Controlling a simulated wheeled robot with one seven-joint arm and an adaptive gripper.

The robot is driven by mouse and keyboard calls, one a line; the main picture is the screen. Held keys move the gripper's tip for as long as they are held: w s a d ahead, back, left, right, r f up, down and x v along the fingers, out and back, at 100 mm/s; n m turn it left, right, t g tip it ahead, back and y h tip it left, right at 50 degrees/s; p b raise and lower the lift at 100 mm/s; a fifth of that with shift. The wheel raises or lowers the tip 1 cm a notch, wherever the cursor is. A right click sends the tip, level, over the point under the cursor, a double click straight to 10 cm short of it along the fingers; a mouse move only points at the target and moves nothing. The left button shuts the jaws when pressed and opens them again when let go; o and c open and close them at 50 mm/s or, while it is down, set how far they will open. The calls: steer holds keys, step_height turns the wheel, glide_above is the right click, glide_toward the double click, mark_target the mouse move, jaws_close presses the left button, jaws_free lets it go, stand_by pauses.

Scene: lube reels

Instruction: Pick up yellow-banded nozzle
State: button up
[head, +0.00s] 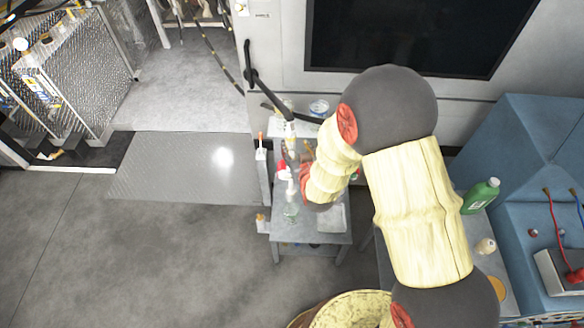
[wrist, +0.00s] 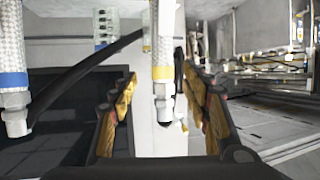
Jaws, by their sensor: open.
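The yellow-banded nozzle (wrist: 163,92) hangs in the middle of the wrist view. It has a white braided hose, a yellow band and a metal tip. My gripper (wrist: 160,98) is open, with one yellow-padded finger on each side of the nozzle. I see gaps between the nozzle and both fingers, but I cannot tell how deep between them it sits. In the head view my arm covers much of this spot, and the gripper is small and partly hidden there.
A blue-banded nozzle (wrist: 14,98) hangs at the left of the wrist view, outside my fingers. A dark hose curves behind. In the head view a small grey cart (head: 289,234) stands below my gripper, and a blue cabinet (head: 535,150) is at right. Floor at left is clear.

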mark_target(292, 141)
steer(key=shift+p+x, duration=0.8)
steer(key=shift+x, duration=2.2)
steer(key=shift+s+a+f, duration=0.1)
steer(key=shift+s+a, duration=0.05)
steer(key=shift+a, duration=0.05)
steer(key=c, duration=0.4)
jaws_close()
